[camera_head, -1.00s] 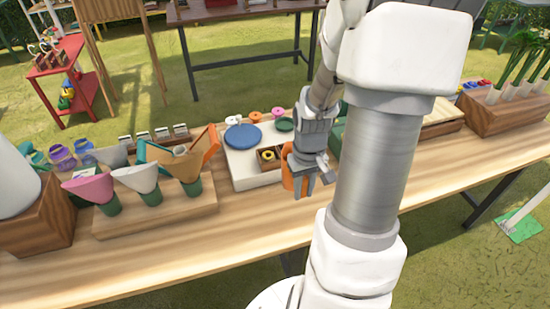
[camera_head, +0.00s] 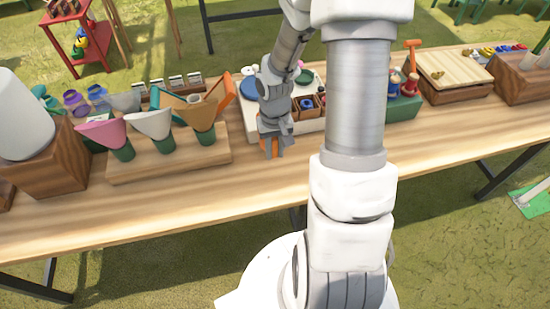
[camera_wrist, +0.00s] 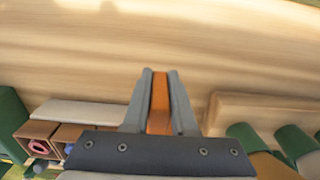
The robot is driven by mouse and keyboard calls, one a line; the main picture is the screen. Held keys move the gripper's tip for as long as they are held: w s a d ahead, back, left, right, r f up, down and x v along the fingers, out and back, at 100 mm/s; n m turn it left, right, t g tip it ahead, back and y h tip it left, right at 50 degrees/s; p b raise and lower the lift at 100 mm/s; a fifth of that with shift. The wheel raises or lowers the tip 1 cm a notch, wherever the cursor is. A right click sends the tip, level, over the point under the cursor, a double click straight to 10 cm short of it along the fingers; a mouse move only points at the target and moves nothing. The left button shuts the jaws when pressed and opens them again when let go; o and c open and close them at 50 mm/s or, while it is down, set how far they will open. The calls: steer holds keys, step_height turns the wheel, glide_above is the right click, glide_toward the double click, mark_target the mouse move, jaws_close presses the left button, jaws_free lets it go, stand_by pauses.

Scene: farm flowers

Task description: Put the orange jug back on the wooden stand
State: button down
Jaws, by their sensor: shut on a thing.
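My gripper (camera_head: 274,152) is shut on the orange jug (camera_head: 269,146), in front of the white tray on the long table. In the wrist view, an orange strip of the jug (camera_wrist: 159,103) sits between the two grey fingers of the gripper (camera_wrist: 159,75). Most of the jug is hidden by the gripper, and I cannot tell whether it touches the table. A low wooden stand with a pale slatted top (camera_head: 455,68) is at the right. A brown wooden block (camera_head: 50,165) at the left bears a white rounded vessel. I cannot tell which one is the task's stand.
Left of the gripper, a wooden board (camera_head: 170,165) holds several paper cones in green holders. The white tray (camera_head: 308,126) with wooden boxes is behind the gripper. A green crate (camera_head: 402,107) stands right of my arm. The table's front strip (camera_head: 200,208) is clear.

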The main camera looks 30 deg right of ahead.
mark_target(275, 156)
steer(key=shift+f, duration=1.75)
steer(key=shift+b, duration=0.3)
steer(key=shift+f, duration=0.15)
steer(key=c, duration=0.7)
jaws_free()
